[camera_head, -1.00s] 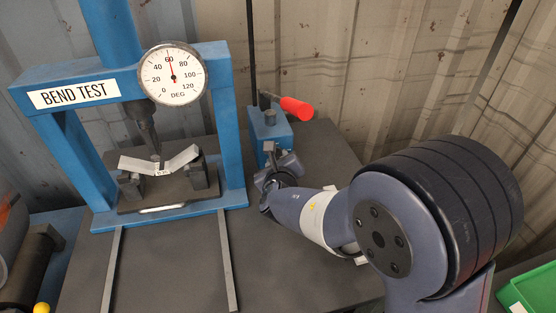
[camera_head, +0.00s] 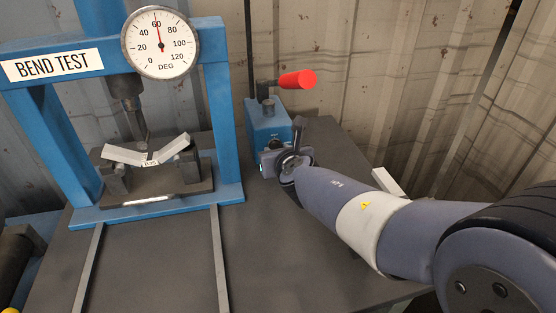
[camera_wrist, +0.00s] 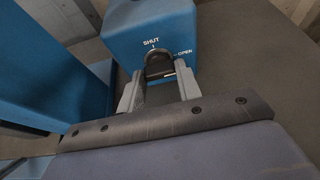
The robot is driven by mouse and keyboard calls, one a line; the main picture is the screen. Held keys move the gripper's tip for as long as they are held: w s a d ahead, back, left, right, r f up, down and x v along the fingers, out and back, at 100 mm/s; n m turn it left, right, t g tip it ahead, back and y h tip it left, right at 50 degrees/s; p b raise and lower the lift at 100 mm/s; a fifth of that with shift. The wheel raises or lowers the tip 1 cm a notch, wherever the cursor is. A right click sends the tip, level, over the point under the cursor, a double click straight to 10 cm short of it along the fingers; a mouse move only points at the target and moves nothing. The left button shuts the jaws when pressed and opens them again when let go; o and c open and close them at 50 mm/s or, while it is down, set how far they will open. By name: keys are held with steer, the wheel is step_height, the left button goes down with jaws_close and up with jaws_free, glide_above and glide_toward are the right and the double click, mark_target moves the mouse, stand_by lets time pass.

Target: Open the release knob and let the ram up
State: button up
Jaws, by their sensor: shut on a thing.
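The release knob (camera_wrist: 158,64) is a dark round knob on the front of the blue pump block (camera_wrist: 155,28), below the word SHUT, with OPEN to its right. My gripper (camera_wrist: 159,82) has its two grey fingers on either side of the knob, shut on it. The dial (camera_head: 160,42) reads about 60 degrees.
The blue bend test frame (camera_head: 222,110) stands close to the left of the pump. A red-handled lever (camera_head: 297,80) sticks out to the right above the pump. The grey table top (camera_head: 270,250) in front is mostly bare.

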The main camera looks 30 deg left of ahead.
stand_by(0.4)
steer(key=o, duration=1)
steer(key=p+v, duration=0.2)
steer(key=v, duration=0.9)
steer(key=shift+w, duration=0.1)
